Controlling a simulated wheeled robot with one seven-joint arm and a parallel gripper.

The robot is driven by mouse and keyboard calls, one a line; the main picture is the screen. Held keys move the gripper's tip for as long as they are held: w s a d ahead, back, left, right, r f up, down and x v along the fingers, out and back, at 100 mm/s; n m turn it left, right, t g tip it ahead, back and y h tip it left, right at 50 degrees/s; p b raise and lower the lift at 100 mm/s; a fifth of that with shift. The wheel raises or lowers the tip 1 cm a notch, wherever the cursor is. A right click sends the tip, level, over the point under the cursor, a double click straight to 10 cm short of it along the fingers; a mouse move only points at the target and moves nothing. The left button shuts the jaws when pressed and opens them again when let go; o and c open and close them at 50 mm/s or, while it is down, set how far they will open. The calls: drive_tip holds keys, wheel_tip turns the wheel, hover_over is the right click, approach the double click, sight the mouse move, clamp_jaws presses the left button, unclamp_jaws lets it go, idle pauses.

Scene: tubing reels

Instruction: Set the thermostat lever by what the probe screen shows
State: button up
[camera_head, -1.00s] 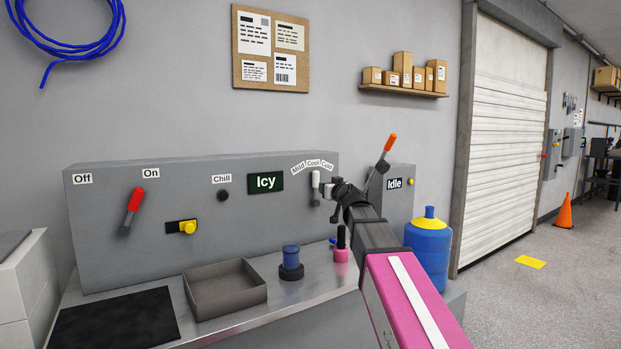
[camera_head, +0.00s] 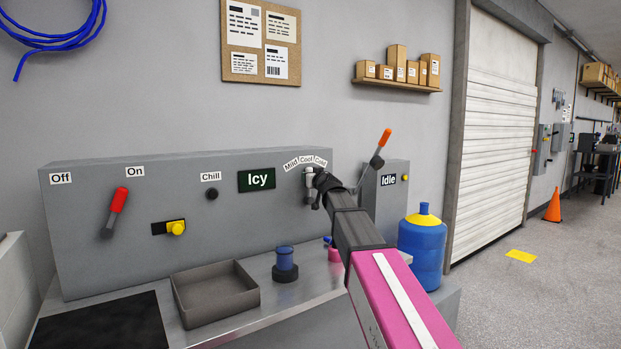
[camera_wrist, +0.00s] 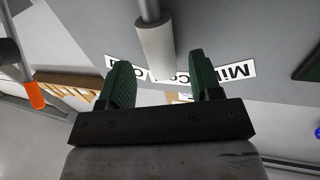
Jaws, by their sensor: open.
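The thermostat lever (camera_head: 309,174) has a pale grey handle and stands roughly upright below the labels "Mild", "Cool" and "Cold" (camera_head: 305,161), toward "Cool". My gripper (camera_head: 314,188) is at the lever and partly covers it. In the wrist view the handle (camera_wrist: 155,48) lies between the two green fingers of my gripper (camera_wrist: 160,72), with gaps on both sides. The gripper is open.
A red lever (camera_head: 115,212) sits between "Off" and "On", beside a yellow knob (camera_head: 176,228) and the "Chill" button (camera_head: 212,194). An orange-tipped lever (camera_head: 380,146) stands close right of my gripper, by an "Idle" sign (camera_head: 388,180). A tray (camera_head: 214,318) lies on the bench.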

drive_tip(key=shift+x, duration=1.05)
